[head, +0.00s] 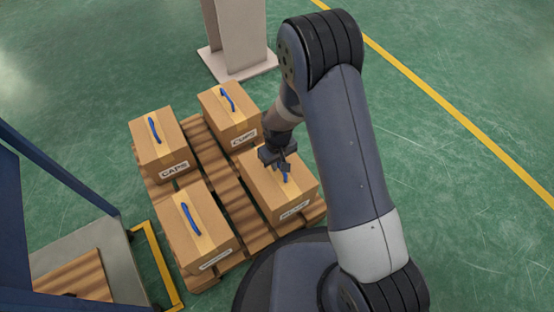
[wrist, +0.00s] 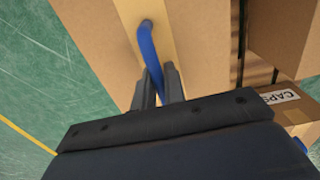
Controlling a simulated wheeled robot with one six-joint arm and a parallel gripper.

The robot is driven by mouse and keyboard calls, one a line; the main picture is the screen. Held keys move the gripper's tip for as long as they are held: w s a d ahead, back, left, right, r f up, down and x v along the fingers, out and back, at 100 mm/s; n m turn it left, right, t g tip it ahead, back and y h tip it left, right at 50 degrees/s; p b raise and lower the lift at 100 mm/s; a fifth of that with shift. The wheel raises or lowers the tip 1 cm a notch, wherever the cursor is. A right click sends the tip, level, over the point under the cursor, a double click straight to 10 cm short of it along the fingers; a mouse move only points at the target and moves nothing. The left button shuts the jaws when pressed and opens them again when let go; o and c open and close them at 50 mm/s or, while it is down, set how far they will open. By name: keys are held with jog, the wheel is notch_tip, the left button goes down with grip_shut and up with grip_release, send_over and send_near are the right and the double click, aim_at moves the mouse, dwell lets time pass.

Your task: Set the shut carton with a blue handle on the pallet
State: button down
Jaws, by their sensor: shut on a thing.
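My gripper (head: 283,166) is shut on the blue handle (wrist: 148,45) of a shut brown carton (head: 265,190) with a pale tape strip along its top. This carton is at the right front corner of the wooden pallet (head: 232,200). It looks level and upright; I cannot tell whether its underside touches the boards. Its white front label is too small to read. In the wrist view the carton top (wrist: 205,50) fills the upper middle, with the fingers around the handle.
The pallet also bears a CAPS carton (head: 150,150), a CUPS carton (head: 222,105) and a front left carton (head: 190,225), all blue-handled. A grey post (head: 235,40) stands behind. A blue frame (head: 60,170) and yellow floor edging (head: 155,265) are at left. Green floor is clear at right.

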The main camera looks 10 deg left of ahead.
jog(key=shift+w+f+b, duration=0.1)
jog(key=shift+f+b, duration=0.4)
jog(key=shift+f, duration=1.2)
jog(key=c, duration=1.5)
grip_release()
notch_tip(320, 180, up, 12)
jog(key=p, duration=0.4)
jog(key=shift+r, duration=0.15)
